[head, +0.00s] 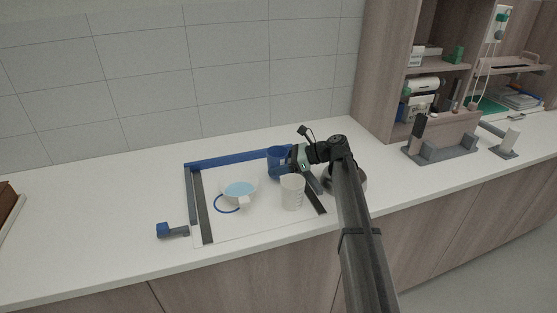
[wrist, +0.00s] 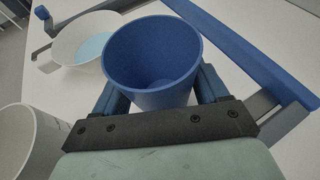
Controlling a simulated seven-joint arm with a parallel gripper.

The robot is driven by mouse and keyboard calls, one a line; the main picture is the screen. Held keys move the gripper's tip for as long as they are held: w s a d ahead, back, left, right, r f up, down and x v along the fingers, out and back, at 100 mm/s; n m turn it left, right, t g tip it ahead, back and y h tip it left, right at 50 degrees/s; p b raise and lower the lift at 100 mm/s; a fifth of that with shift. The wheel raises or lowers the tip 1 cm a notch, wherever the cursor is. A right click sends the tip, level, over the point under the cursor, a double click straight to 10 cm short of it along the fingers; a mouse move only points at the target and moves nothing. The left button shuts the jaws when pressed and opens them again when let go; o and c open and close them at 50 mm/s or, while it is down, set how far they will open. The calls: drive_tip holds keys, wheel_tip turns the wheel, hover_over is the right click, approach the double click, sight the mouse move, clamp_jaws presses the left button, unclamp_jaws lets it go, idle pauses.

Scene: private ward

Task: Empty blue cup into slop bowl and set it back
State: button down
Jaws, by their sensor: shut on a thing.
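The blue cup (head: 275,165) is upright near the back right of the marked area on the counter. My gripper (head: 291,158) comes from its right and is shut on it. In the wrist view the cup (wrist: 150,58) sits between both fingers, mouth toward the camera; a paler patch shows at its bottom, and I cannot tell if it is liquid. Whether the base touches the counter is unclear. The white slop bowl (head: 249,199), with pale blue liquid in it, stands left of the cup; it also shows in the wrist view (wrist: 62,45).
A white beaker (head: 292,193) stands close in front of the cup. A blue bar (head: 225,160) lies behind, and dark bars (head: 205,215) edge the sides. A blue-ended block (head: 163,230) lies front left. A metallic round thing is partly hidden behind my arm.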

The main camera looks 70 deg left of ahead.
drive_tip(key=shift+f, duration=0.6)
idle(0.6)
unclamp_jaws()
drive_tip(key=shift+v, duration=4.5)
